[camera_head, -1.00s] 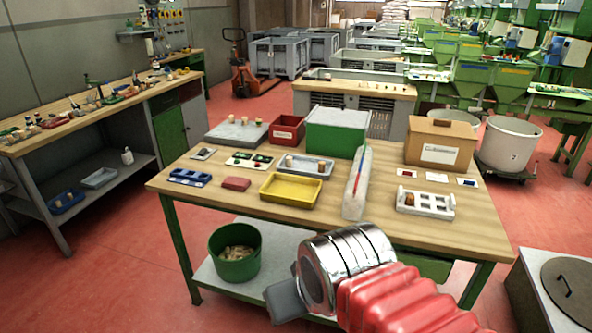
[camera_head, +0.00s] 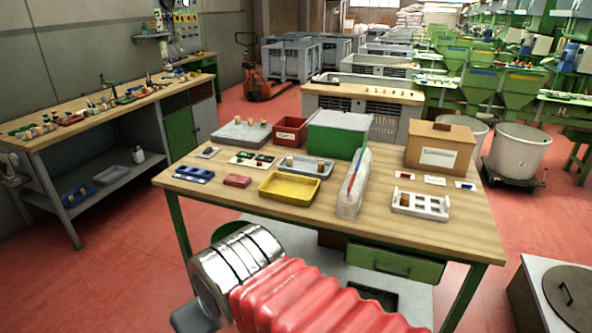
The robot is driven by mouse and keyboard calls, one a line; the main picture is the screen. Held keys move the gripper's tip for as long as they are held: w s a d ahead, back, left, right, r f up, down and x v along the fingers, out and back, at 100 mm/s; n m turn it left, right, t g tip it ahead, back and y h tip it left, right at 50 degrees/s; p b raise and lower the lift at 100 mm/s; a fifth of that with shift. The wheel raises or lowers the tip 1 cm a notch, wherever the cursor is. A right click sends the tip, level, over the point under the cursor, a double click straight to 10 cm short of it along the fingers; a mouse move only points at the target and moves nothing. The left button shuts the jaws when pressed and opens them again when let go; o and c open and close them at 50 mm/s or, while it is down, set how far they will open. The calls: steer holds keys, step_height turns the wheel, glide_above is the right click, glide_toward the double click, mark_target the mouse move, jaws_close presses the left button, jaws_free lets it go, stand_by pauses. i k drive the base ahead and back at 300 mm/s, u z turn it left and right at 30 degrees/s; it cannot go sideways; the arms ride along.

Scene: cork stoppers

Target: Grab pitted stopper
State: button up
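Several small cork stoppers show, too small to tell which one is pitted. Two stoppers (camera_head: 320,166) stand in a grey-blue tray (camera_head: 303,172) behind the yellow tray. More stoppers (camera_head: 238,121) stand on a grey slab (camera_head: 226,134) at the table's back left. A brown stopper (camera_head: 405,200) sits in a white rack (camera_head: 432,216) at the right. My silver and red arm is in front of the table, low in the picture. A dark grey block (camera_head: 192,318) at its end is cut by the bottom edge; whether its fingers are open or shut does not show.
The wooden table (camera_head: 235,203) also holds a yellow tray (camera_head: 291,201), a clear bag (camera_head: 353,185), a green bin (camera_head: 335,145), a red bin (camera_head: 289,136) and a cardboard box (camera_head: 440,155). A side bench (camera_head: 45,133) stands left. Red floor between them is free.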

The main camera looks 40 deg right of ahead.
mark_target(321, 168)
steer(key=u, duration=0.65)
steer(key=i, duration=1.7)
steer(key=z, duration=2.15)
